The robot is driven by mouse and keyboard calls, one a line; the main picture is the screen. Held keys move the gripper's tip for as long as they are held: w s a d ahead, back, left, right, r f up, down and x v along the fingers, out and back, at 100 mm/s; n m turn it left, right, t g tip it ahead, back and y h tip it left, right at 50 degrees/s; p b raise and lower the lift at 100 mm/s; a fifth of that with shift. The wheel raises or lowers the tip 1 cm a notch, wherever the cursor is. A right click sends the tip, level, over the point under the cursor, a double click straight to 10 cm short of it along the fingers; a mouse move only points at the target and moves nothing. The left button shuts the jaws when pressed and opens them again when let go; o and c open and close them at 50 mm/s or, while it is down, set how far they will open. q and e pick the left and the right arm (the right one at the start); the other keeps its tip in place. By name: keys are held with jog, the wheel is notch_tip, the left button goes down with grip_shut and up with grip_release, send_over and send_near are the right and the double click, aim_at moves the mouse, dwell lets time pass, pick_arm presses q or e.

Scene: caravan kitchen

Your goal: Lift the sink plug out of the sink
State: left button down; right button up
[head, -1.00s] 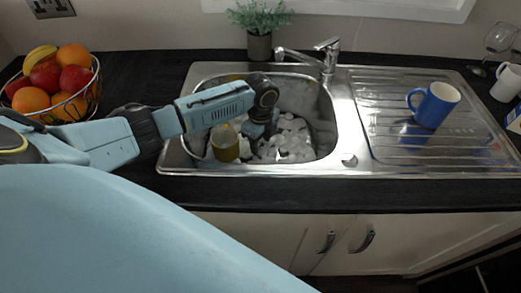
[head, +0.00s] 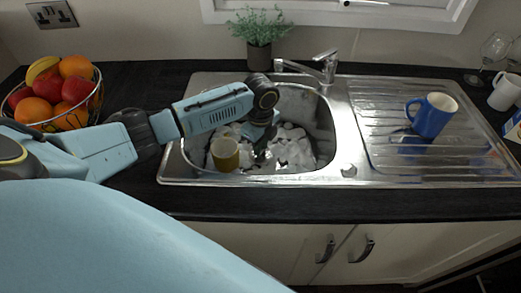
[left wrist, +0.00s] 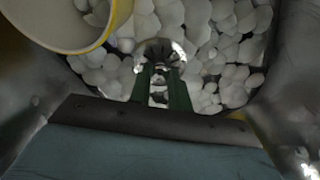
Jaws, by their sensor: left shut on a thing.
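The sink plug (left wrist: 164,48) shows in the left wrist view as a small shiny round piece with a dark middle, at the tips of my left gripper's dark green fingers. My left gripper (left wrist: 160,68) is shut on it. In the head view my left gripper (head: 262,155) reaches down into the sink bowl (head: 325,125), its dark green fingers showing just above the white clumps. The plug cannot be made out in the head view. The drain hole is not visible. My right gripper is in neither view.
White foam-like clumps (head: 292,150) cover the bowl's floor. A yellow mug (head: 224,155) stands in the bowl, just left of the gripper. The tap (head: 325,62) is behind. A blue mug (head: 432,115) stands on the drainer. A fruit basket (head: 98,95) is at left.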

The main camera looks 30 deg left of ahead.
pick_arm(q)
notch_tip(320, 180, up, 7)
jog(key=shift+f+p, duration=0.2)
jog(key=shift+p, duration=0.3)
jog(key=shift+r, duration=0.55)
notch_tip(320, 180, up, 10)
jog(key=p, duration=1.1)
jog(key=shift+r, duration=0.25)
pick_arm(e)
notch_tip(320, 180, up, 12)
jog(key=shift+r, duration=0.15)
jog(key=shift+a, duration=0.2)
